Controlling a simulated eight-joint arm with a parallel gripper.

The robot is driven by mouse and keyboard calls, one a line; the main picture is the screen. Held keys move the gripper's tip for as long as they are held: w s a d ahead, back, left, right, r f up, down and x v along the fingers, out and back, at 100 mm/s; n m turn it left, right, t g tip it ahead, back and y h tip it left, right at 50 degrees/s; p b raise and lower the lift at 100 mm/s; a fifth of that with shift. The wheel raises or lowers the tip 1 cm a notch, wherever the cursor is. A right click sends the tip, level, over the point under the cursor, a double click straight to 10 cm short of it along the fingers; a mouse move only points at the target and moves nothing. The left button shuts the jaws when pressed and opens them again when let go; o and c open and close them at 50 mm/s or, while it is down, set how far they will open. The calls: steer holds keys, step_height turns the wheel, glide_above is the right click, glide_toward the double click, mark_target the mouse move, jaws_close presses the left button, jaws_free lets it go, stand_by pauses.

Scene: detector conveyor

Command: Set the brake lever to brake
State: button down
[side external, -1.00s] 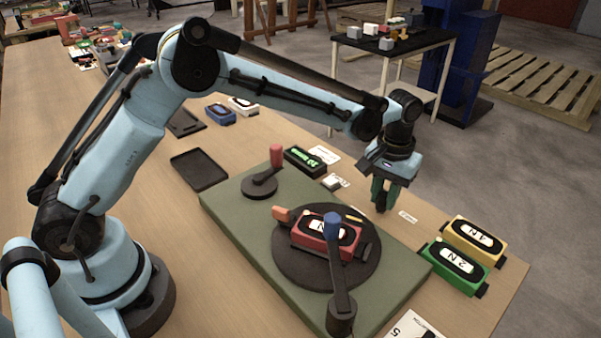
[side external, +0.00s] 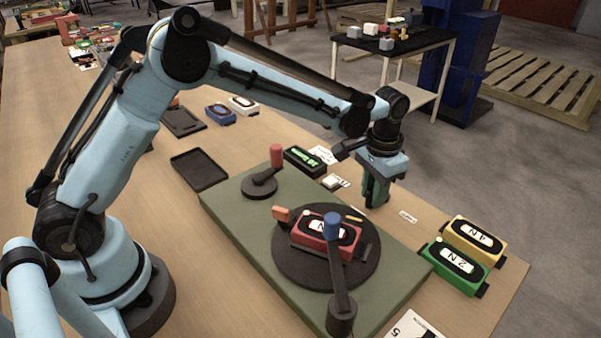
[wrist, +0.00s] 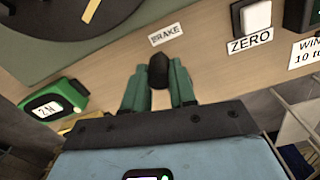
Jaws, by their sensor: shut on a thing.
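The brake lever's dark rounded knob (wrist: 158,72) shows in the wrist view between the green fingers of my gripper (wrist: 159,84). The fingers are shut on it. A white label reading BRAKE (wrist: 166,34) lies on the table just beyond the knob. In the side view my gripper (side external: 376,194) points down beside the far edge of the green base plate, left of a small white label (side external: 408,216). The fingers hide the lever there, so its angle cannot be told.
A dark turntable (side external: 300,270) carries a red block marked N (side external: 312,242). A blue-knobbed arm (side external: 337,285) and a red-knobbed crank (side external: 262,183) stand on the green plate (side external: 225,215). Yellow (side external: 468,228) and green (side external: 445,277) blocks sit right. A ZERO button (wrist: 256,18) is nearby.

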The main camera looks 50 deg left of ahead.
steer(key=shift+w+a, duration=0.15)
steer(key=shift+w, duration=0.1)
steer(key=c, duration=1.1)
jaws_free()
steer(key=shift+o, duration=0.9)
steer(key=shift+s, duration=0.1)
step_height(320, 180, up, 12)
